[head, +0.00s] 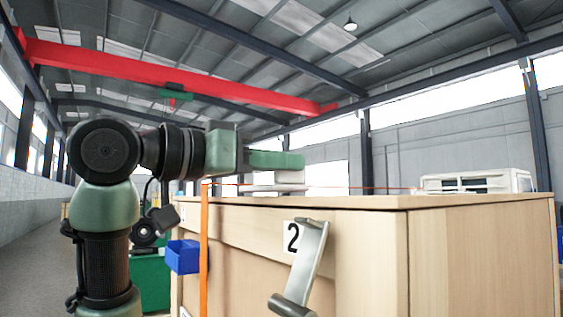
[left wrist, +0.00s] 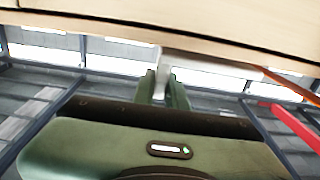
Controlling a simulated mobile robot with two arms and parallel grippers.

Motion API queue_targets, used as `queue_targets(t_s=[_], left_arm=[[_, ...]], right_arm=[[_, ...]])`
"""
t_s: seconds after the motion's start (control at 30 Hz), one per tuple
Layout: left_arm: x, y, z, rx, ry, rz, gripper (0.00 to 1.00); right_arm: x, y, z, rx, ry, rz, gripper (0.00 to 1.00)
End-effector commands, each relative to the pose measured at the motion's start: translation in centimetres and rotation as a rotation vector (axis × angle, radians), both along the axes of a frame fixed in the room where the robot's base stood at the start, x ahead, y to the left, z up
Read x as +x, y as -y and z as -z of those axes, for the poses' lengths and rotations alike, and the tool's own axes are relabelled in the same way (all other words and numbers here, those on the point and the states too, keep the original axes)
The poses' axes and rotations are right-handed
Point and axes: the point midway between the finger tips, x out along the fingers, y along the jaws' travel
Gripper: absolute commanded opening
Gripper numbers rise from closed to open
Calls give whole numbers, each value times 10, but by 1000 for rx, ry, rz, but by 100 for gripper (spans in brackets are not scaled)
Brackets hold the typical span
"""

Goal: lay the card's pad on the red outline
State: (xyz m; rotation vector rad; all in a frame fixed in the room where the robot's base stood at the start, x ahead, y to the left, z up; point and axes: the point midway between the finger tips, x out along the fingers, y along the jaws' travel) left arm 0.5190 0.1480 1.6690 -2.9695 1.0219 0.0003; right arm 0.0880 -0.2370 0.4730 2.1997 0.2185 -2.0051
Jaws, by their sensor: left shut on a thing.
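My left gripper (head: 303,160) is at the upper middle of the head view, with its green fingers pointing right. It is shut on a pale flat piece, likely the card (head: 276,180), which shows just under the fingers and low over the wooden top. In the left wrist view, the left gripper (left wrist: 165,78) has the pale card (left wrist: 205,64) between its fingertips, close to the wooden edge. I cannot make out the card's pad. No red outline can be made out on the top, which is seen nearly edge-on.
A wooden cabinet (head: 370,265) fills the lower right, with a number 2 label (head: 292,238) and a metal handle-like part (head: 308,258) on its front. An orange strip (head: 204,240) and a blue bin (head: 183,256) are at its left. A white vented box (head: 480,182) is at the right.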

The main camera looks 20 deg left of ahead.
Motion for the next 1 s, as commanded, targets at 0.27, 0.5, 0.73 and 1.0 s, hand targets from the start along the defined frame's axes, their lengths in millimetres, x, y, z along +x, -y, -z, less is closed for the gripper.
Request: queue_targets(t_s=[0.27,0.5,0.73,1.0], left_arm=[[0,0,1,-1,1,-1,0],[0,0,6,-1,1,-1,0],[0,0,6,-1,1,0,39],[0,-1,7,0,0,-1,39]], right_arm=[[0,-2,1,3,-1,1,0],[0,-4,5,4,-1,0,0],[0,-4,6,4,-1,0,0],[0,-3,6,4,-1,0,0]])
